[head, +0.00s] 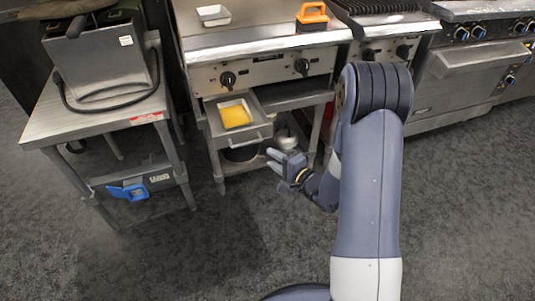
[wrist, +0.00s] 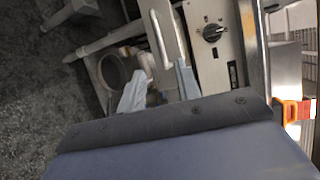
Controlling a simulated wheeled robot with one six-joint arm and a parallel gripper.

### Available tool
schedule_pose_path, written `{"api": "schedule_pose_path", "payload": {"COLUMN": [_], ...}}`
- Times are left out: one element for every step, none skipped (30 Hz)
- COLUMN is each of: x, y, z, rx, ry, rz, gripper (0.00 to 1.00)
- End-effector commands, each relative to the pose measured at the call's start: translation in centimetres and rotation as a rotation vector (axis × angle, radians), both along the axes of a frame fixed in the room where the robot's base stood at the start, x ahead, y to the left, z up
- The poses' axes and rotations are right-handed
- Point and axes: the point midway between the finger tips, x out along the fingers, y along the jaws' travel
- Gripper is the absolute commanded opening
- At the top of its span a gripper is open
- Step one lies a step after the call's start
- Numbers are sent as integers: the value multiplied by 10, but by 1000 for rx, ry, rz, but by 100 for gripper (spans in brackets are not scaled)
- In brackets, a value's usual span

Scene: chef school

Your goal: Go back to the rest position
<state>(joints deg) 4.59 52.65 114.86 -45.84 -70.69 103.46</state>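My gripper (head: 270,160) hangs low in front of the griddle stand, at the height of its lower shelf. Its two pale fingers are apart with nothing seen between them. The wrist view also shows the gripper (wrist: 160,80) with its fingers spread. My arm reaches forward and bends down to the left. A pulled-out metal drawer (head: 262,134) is just above and left of the gripper. A yellow block or filled pan (head: 235,114) lies in it. The drawer's handle edge also shows in the wrist view (wrist: 166,38).
The griddle (head: 262,70) carries a white tray (head: 214,15) and an orange object (head: 312,16). Pots (head: 241,153) sit on the shelf below. A steel table (head: 95,120) stands left, with a blue item (head: 130,192) low on it. Ranges stand right. The front floor is clear.

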Motion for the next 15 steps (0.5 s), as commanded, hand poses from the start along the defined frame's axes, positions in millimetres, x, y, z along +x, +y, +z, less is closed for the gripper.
{"api": "schedule_pose_path", "payload": {"x": [-1,-2,-2,-2,-2,-2,-2,-2,-1,-1,-1,0,2,4,7], "y": [-1,-1,-1,-1,-1,-1,-1,-1,-1,-1,0,1,2,3,6], "z": [0,0,0,0,0,0,0,0,0,0,0,0,-1,-1,-2], "rx": [0,0,0,0,0,0,0,0,0,-1,-1,-1,-1,-1,-2], "ry": [0,0,0,0,0,0,0,0,0,-1,-1,-1,-1,-1,-2], "rz": [0,0,0,0,0,1,0,0,0,1,1,1,1,2,3], "gripper": [32,32,32,32,32,32,32,32,32,32,32,32,32,32,32]}}
